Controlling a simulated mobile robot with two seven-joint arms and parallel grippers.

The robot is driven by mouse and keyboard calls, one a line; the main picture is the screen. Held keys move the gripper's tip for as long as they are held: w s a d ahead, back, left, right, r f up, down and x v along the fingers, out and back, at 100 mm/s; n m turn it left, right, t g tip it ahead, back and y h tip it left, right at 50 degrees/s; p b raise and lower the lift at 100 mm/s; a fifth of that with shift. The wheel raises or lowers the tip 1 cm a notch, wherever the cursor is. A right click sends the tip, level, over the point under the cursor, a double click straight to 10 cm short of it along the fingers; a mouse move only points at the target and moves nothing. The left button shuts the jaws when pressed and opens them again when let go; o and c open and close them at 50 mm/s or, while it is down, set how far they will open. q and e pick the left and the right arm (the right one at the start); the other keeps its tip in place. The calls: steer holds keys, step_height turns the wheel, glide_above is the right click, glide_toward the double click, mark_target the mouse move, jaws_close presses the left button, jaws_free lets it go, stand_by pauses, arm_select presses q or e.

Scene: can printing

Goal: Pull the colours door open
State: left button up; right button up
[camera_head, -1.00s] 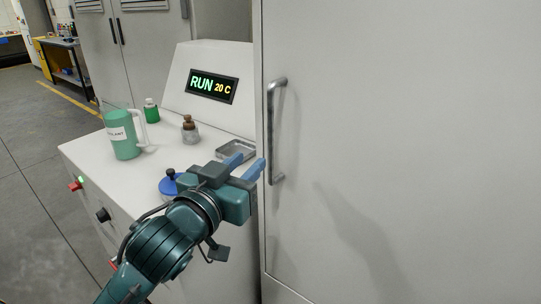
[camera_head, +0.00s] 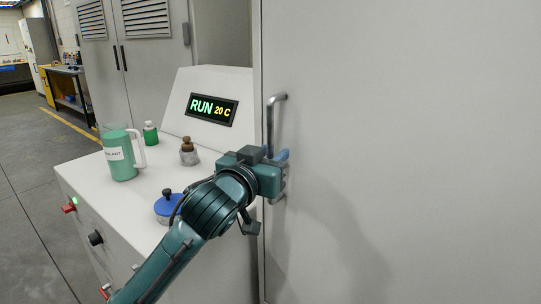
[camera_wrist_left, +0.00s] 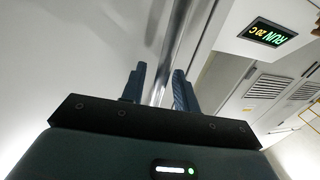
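The door (camera_head: 410,110) is a large plain pale panel filling the right of the head view, and it looks shut. Its upright grey metal handle (camera_head: 271,125) is near the door's left edge. My left gripper (camera_head: 282,160) is at the lower part of the handle, its blue fingers partly hidden by its own body. In the left wrist view the handle bar (camera_wrist_left: 160,85) runs between the two fingers of my left gripper (camera_wrist_left: 159,88), with gaps showing beside it, so it looks open around the bar. My right gripper is not in view.
Left of the door is a pale console (camera_head: 120,195) with a lit RUN 20 C display (camera_head: 212,108). On it stand a green jug (camera_head: 121,160), a green bottle (camera_head: 151,134), a brown-topped bottle (camera_head: 189,152) and a blue lidded item (camera_head: 168,205). Open floor (camera_head: 30,215) lies farther left.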

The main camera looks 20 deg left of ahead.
arm_select(q)
jaws_close()
stand_by(0.7)
